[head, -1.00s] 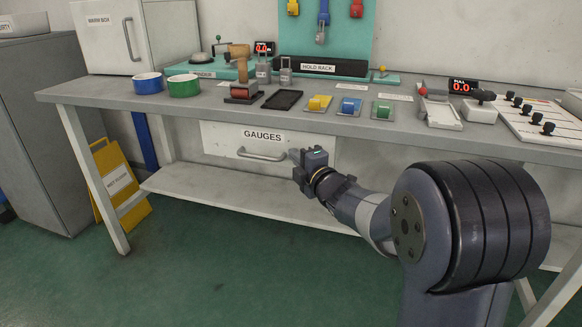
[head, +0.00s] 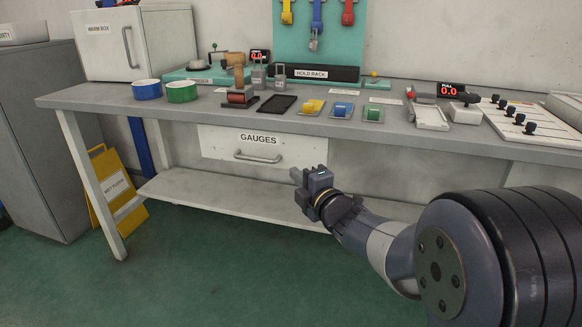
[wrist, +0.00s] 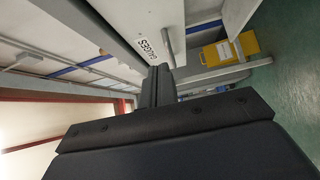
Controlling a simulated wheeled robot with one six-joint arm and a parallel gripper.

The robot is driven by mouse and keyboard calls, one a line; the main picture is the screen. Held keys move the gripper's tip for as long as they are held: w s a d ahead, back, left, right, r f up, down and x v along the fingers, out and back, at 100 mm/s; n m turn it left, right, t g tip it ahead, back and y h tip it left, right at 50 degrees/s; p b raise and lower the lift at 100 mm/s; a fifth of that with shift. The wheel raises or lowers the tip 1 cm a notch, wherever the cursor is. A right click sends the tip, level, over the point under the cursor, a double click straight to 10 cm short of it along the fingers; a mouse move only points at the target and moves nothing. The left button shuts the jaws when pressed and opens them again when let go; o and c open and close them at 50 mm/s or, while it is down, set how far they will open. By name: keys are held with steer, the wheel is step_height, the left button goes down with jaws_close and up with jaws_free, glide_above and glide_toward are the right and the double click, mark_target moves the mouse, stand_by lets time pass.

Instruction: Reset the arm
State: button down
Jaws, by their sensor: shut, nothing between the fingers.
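My gripper (head: 296,177) is in front of the bench, below the tabletop and just right of the gauges drawer (head: 256,147) in the head view. Its fingers are shut with nothing between them. The drawer is closed, with a grey bar handle. In the wrist view my gripper (wrist: 158,72) shows as dark fingers pointing away. The gauges drawer (wrist: 150,22) lies beyond them, seen turned on its side. My gripper appears apart from the drawer and the bench.
A lower shelf (head: 215,195) runs beneath. A yellow floor sign (head: 117,187) stands at left. The green floor (head: 220,270) in front is clear.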

steer(key=shift+p+v, duration=0.35)
steer(key=shift+v, duration=1.95)
steer(key=shift+w, duration=0.1)
